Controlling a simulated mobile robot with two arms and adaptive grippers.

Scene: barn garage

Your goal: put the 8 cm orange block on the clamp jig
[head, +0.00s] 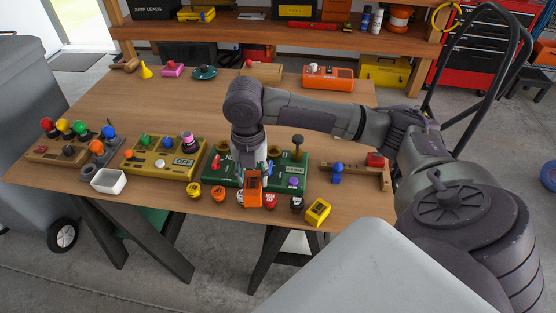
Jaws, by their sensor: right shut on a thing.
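The orange block (253,190) is upright at the front edge of the green control board, below my right gripper (250,168). My right gripper points down and is shut on the block; its fingers are partly hidden by the wrist and block. I cannot tell whether the block touches the table. My left gripper is not in view.
The green board (213,181) with levers and knobs is under my right gripper. Several small round pieces and a yellow block (317,211) lie along the table's front edge. A yellow board (188,165) and a white bin (108,181) stand left. The table's middle back is clear.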

